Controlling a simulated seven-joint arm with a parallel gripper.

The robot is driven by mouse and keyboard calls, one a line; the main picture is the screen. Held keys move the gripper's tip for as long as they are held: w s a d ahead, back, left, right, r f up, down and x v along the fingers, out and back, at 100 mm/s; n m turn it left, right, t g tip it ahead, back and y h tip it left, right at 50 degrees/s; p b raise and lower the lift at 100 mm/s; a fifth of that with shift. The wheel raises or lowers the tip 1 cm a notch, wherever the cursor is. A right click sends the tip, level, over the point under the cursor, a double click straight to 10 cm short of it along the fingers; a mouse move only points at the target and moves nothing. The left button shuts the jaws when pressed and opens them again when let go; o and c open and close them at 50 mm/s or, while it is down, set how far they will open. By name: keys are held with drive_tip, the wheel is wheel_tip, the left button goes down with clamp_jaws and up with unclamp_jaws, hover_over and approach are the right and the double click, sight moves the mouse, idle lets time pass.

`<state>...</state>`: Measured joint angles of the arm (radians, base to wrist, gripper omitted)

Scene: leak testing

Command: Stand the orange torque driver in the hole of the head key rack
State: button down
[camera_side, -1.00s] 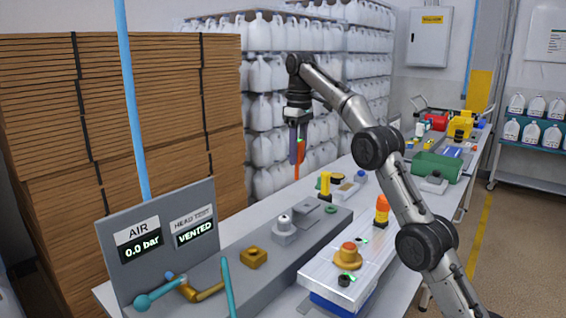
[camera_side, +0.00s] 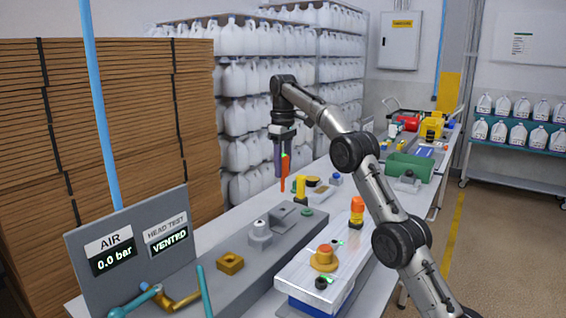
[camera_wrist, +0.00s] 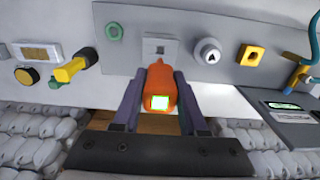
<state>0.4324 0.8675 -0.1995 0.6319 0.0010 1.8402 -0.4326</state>
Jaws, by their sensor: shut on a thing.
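The orange torque driver (camera_side: 284,175) hangs upright with its thin tip down, in the air above the bench. My gripper (camera_side: 281,158) is shut on its upper part. In the wrist view, the driver (camera_wrist: 161,80) sits between the two purple fingers of my gripper (camera_wrist: 158,92), with a lit green-and-white patch on its end.
A yellow tool (camera_side: 300,188), green ring (camera_side: 306,212), white-knobbed grey block (camera_side: 260,234) and gold block (camera_side: 230,263) are along the bench. An orange beacon (camera_side: 357,208) and amber button (camera_side: 323,255) stand on the front box. The panel (camera_side: 130,240) reads 0.0 bar, VENTED.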

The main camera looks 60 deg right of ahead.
sight(283, 192)
drive_tip(key=shift+s+f, duration=0.1)
drive_tip(key=shift+f, duration=2.1)
drive_tip(key=shift+f, duration=0.45)
drive_tip(key=shift+f, duration=0.35)
drive_tip(key=shift+f, duration=1)
drive_tip(key=shift+f, duration=0.35)
drive_tip(key=shift+f, duration=0.9)
drive_tip(key=shift+c, duration=1.8)
unclamp_jaws()
